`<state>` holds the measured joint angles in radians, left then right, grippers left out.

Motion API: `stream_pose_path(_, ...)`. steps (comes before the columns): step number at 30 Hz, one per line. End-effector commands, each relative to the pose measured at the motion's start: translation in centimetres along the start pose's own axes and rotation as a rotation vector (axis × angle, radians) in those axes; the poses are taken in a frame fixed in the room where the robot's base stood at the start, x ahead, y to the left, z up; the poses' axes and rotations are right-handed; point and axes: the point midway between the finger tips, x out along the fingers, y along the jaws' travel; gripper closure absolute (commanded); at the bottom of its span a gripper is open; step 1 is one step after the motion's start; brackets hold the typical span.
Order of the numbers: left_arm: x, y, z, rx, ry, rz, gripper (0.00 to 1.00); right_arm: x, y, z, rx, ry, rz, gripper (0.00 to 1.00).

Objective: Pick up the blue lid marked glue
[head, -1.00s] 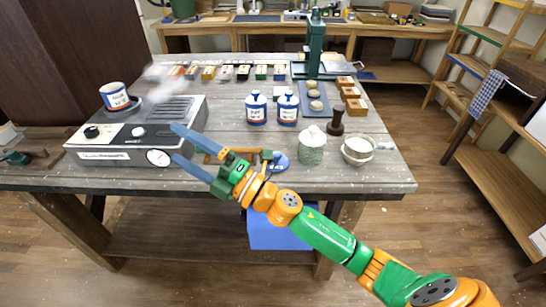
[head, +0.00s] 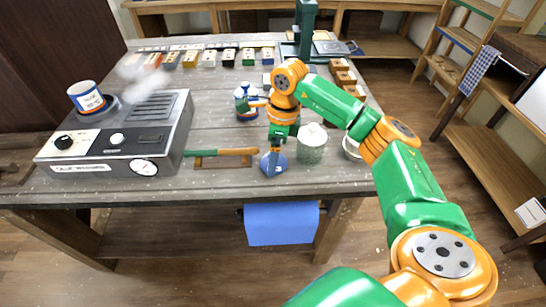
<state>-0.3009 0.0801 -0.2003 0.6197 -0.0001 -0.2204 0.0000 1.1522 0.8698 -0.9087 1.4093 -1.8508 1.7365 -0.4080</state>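A small blue lid (head: 270,168) lies on the grey table near its front edge; its marking is too small to read. My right gripper (head: 274,153) points down from its wrist, directly over the lid. Its fingertips overlap the lid in the head view and partly hide it. I cannot tell whether the fingers touch the lid or how far apart they are. My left gripper is not in view.
A green-handled tool (head: 225,152) lies left of the lid. A lidded jar (head: 311,147) stands close on its right. A blue-and-white jar (head: 246,98) stands behind. A labelled pot (head: 88,99) sits on the grey heater (head: 117,135) at left, with steam nearby.

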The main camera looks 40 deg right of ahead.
Motion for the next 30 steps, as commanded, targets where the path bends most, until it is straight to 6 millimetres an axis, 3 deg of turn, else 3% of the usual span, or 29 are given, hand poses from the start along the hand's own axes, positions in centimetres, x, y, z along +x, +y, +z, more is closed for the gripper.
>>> stream_pose_path(8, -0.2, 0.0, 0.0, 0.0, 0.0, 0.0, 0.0, 1.1, 0.1, 0.1, -0.002, -0.002, 0.0, 0.0)
stream_pose_path(11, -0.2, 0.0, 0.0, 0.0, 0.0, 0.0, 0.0, 1.1, 0.1, 0.1, -0.002, -0.003, 0.001, 0.22)
stream_pose_path(16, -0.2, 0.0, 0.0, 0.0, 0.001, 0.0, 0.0, 1.1, 0.1, 0.1, -0.002, -0.003, 0.001, 0.68)
stream_pose_path(25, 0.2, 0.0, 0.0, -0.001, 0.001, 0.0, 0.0, 0.7, 0.0, 0.2, -0.001, -0.005, -0.001, 0.68)
stream_pose_path(30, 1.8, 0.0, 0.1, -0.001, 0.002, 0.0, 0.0, -1.9, 0.0, 0.6, -0.003, -0.009, -0.004, 0.68)
